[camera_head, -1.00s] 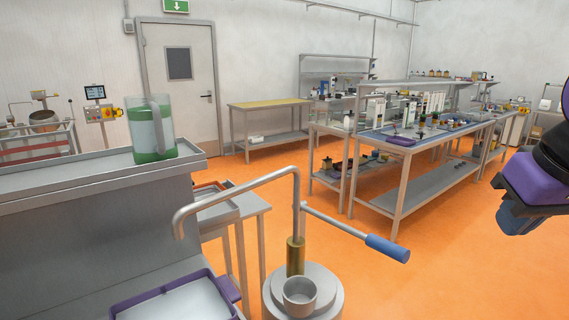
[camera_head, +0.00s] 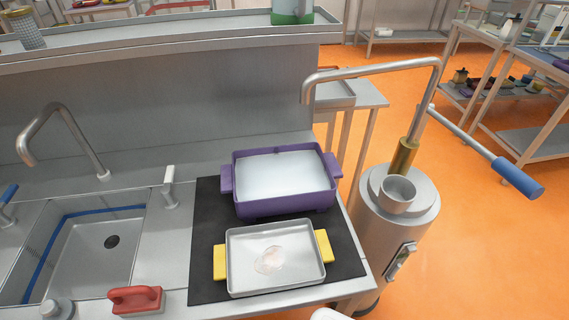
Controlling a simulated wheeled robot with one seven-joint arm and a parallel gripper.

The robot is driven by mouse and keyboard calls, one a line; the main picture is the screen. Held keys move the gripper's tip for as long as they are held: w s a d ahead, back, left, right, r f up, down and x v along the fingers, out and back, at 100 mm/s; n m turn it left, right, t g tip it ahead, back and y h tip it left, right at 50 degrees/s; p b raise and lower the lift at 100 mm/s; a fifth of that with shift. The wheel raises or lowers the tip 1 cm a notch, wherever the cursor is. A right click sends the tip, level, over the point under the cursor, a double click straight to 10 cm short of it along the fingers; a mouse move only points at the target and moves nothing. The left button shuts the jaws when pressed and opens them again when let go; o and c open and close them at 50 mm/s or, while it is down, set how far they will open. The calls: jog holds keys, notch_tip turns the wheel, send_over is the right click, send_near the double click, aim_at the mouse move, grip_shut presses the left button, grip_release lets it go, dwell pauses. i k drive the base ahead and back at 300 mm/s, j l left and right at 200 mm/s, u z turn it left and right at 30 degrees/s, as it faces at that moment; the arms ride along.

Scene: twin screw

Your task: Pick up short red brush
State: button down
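A short red brush (camera_head: 136,300) lies on the steel counter near the bottom edge of the view, between the sink and the black mat. Its red handle faces up; its underside is hidden. My gripper is not in view. A small white shape (camera_head: 329,314) shows at the bottom edge, and I cannot tell what it is.
A black mat (camera_head: 206,238) bears a purple tray (camera_head: 283,209) and a metal tray with yellow handles (camera_head: 276,287). The sink (camera_head: 92,250) with its faucet (camera_head: 66,133) is left. A steel cylinder with a bent pipe (camera_head: 398,222) stands right. A shelf (camera_head: 170,39) runs behind.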

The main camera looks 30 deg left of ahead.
aim_at(140, 301)
jog(key=u, duration=2.4)
